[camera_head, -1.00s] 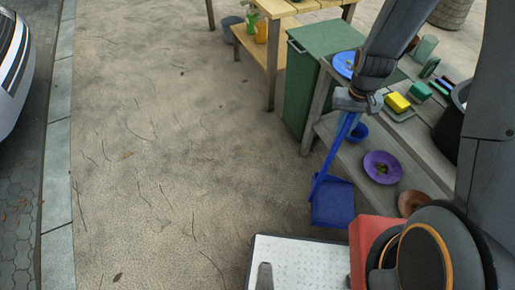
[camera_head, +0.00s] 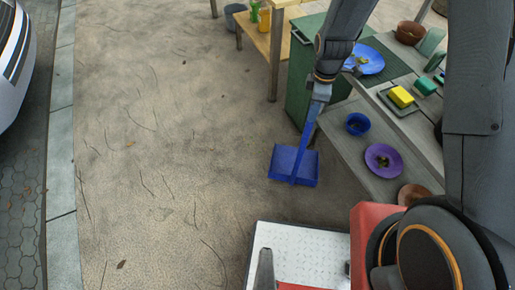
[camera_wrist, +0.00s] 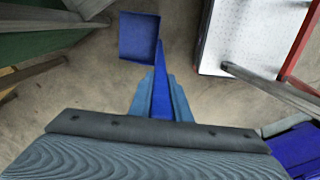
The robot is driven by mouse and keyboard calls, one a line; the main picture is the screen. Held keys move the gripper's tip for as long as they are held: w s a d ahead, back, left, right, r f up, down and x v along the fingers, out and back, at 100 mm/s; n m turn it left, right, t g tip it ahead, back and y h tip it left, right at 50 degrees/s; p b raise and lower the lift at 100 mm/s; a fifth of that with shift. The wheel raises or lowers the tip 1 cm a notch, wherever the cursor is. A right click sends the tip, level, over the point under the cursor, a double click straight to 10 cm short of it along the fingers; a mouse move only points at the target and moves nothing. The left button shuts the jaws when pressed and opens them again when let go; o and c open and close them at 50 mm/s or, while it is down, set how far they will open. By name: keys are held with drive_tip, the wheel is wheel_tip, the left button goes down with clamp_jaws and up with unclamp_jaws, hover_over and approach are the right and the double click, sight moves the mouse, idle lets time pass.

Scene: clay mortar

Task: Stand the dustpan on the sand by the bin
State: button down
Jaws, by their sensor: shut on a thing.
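The blue long-handled dustpan (camera_head: 282,160) is upright over the sand in the head view, its pan low and its handle rising to my gripper (camera_head: 318,96). My gripper is shut on the handle near its top. In the wrist view the handle runs between the fingers (camera_wrist: 161,98) to the pan (camera_wrist: 139,40). I cannot tell whether the pan touches the sand. The green bin (camera_head: 299,92) stands just behind and slightly right of the dustpan, partly covered by my arm. A green surface, likely the bin, shows at the wrist view's upper left (camera_wrist: 40,46).
A grey wooden bench (camera_head: 342,139) with a blue bowl (camera_head: 358,124) and purple plate (camera_head: 383,160) stands to the right. A yellow wooden table (camera_head: 276,40) is behind. Open sand (camera_head: 160,150) lies to the left. A blue object (camera_wrist: 298,148) shows in the wrist view.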

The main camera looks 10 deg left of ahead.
drive_tip(key=a+f+n+p, duration=0.2)
drive_tip(key=a+f+n, duration=0.2)
drive_tip(key=f+n, duration=0.3)
drive_tip(key=shift+a+f, duration=0.3)
drive_tip(key=shift+f, duration=1.45)
drive_tip(key=c, duration=1.7)
unclamp_jaws()
drive_tip(key=shift+s, duration=0.1)
drive_tip(key=shift+o, duration=0.2)
